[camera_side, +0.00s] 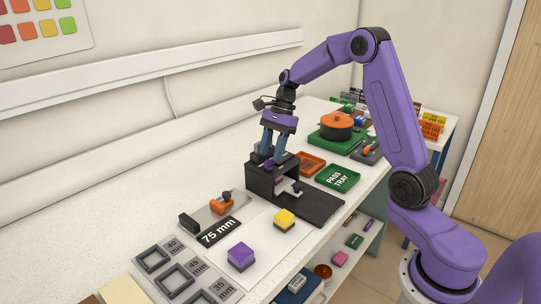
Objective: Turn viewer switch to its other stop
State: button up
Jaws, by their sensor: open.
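A black box-like stand (262,184) with an open front sits on a dark base plate (318,206) at the middle of the bench; it may be the viewer. My gripper (266,159) points down at the top of this stand, its two blue fingers apart. A small purple part (270,164) shows low by the fingertips, and it may be the switch. I cannot tell whether the fingers touch it. The fingers partly hide the top of the stand. A small light-coloured part with a dark knob (295,187) sits at the stand's open front.
A purple block (241,256) and a yellow block (284,219) lie in front of the stand. Left are a 75 mm gauge (219,231) and square frames (152,259). A green pass tray (338,178), an orange tray (311,163) and an orange round pot (337,126) stand right.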

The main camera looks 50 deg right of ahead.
jog(key=shift+x, duration=0.95)
grip_shut()
